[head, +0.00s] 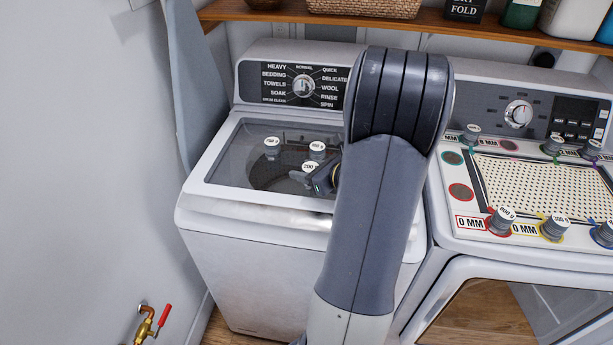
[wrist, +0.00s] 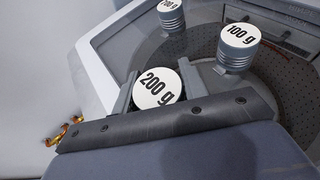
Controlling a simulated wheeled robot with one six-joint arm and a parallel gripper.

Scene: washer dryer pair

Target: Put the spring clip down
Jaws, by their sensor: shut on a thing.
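My gripper (head: 312,176) is over the washer's glass lid (head: 233,163). It is shut on a weight with a white round top marked 200 g (wrist: 157,89), which sits between the two fingers in the wrist view. The same 200 g weight (head: 310,166) shows in the head view, partly behind the gripper. Whether its base touches the lid is hidden. I cannot make out a spring clip in either view.
A 100 g weight (head: 317,146) and another weight (head: 272,142) stand just behind on the lid. The dryer (head: 450,232) on the right carries a perforated board (head: 540,185) and several weights. A shelf (head: 480,27) runs above. The lid's left part looks clear.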

